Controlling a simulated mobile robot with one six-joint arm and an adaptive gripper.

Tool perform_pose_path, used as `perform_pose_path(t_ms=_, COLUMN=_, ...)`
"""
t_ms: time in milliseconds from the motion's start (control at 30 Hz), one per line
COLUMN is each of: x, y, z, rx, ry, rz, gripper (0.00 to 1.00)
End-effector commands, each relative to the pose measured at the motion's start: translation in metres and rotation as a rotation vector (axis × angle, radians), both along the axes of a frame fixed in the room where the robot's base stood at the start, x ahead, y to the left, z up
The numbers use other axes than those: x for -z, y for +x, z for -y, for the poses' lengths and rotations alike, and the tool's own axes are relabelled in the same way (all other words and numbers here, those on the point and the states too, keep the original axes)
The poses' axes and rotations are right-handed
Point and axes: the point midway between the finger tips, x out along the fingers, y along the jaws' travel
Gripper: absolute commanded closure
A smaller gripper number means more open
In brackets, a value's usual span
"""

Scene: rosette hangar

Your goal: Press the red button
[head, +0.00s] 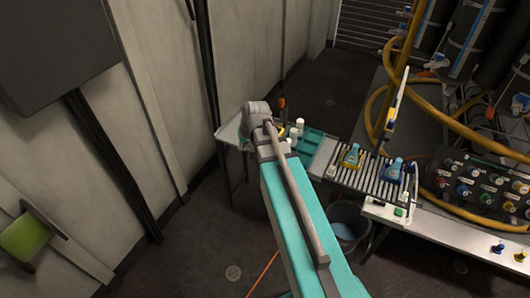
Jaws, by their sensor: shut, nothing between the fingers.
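A dark control panel (478,188) at the right carries several small coloured knobs or buttons. Some look reddish, but they are too small to tell which is a red button. A white box (384,211) at the bench's front edge has a small green part and a tiny reddish spot, not clear enough to name. My teal arm reaches from the bottom up to a grey joint near the small tray table. My gripper cannot be made out; the arm's far end is hidden or too small to tell.
A teal tray (309,143) and white jars lie beside my arm. A dark bucket (348,222) stands under the bench. Yellow hoses (376,105) loop behind. Floor at lower left is clear.

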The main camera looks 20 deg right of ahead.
Motion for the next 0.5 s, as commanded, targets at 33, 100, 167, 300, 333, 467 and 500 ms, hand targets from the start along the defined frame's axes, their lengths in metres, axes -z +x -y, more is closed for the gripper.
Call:
perform_pose_path(t_ms=33, x=0.019, y=0.021, z=0.016, rx=0.032, ry=0.022, rz=0.038, gripper=1.00)
perform_pose_path(t_ms=100, x=0.029, y=0.041, z=0.033, rx=0.074, ry=0.055, rz=0.092, gripper=1.00)
perform_pose_path(t_ms=167, x=0.036, y=0.058, z=0.050, rx=0.111, ry=0.081, rz=0.140, gripper=1.00)
perform_pose_path(t_ms=300, x=0.050, y=0.093, z=0.092, rx=0.200, ry=0.132, rz=0.246, gripper=1.00)
perform_pose_path(t_ms=333, x=0.053, y=0.099, z=0.100, rx=0.216, ry=0.143, rz=0.267, gripper=1.00)
perform_pose_path(t_ms=467, x=0.060, y=0.120, z=0.134, rx=0.284, ry=0.175, rz=0.344, gripper=1.00)
perform_pose_path(t_ms=500, x=0.061, y=0.124, z=0.142, rx=0.300, ry=0.183, rz=0.362, gripper=1.00)
